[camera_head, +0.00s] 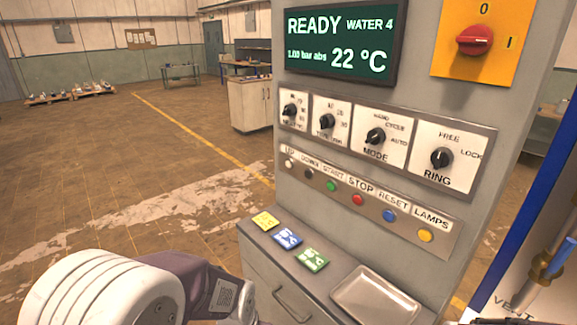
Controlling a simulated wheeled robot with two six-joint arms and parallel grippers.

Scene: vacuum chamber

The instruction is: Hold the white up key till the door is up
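The white up key (290,163) is the leftmost in the row of round keys on the grey control cabinet, under the label UP. Nothing touches it. The black down key (308,173) is just to its right. My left gripper (247,313) is low in the picture, left of the cabinet's drawer and well below the keys. Its fingertips are mostly cut off at the bottom edge, so I cannot see whether it is open. I cannot make out the door.
A green display (340,45) reads READY, WATER 4, 22 °C. Green, red, blue and yellow keys follow to the right, below several knobs. A red switch (475,40) is at upper right. The ledge below holds coloured cards and a metal tray (375,298).

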